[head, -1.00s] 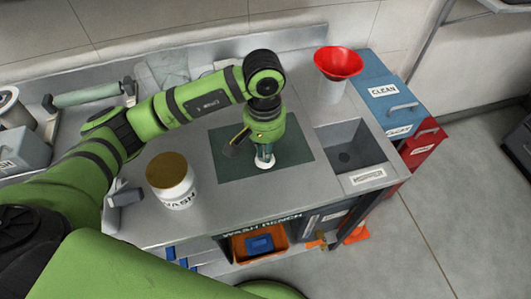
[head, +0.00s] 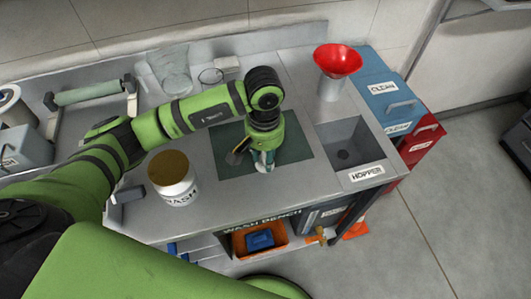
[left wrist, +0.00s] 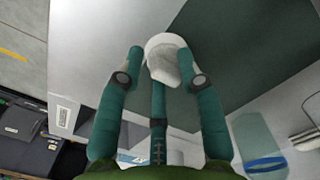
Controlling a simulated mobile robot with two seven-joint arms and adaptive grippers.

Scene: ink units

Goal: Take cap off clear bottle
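My left gripper (head: 263,167) points down over the dark green mat (head: 225,167) on the bench. In the left wrist view its teal fingers (left wrist: 160,62) stand apart. A round white thing with a greyish lump (left wrist: 163,58) shows between and beyond the fingertips. I cannot tell whether it is the bottle's cap, nor whether a finger touches it. A clear, see-through bottle-like thing with a blue band (left wrist: 258,145) shows at the lower right of the left wrist view. Clear, glassy things (head: 170,68) also stand at the back left of the bench. My right gripper is not in view.
A white WASH tub with a brown top (head: 172,178) stands left of the mat. The hopper basin (head: 347,148) is sunk to the right, with a red funnel (head: 338,60) behind it. Blue CLEAN (head: 385,95) and red bins flank the bench's right end.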

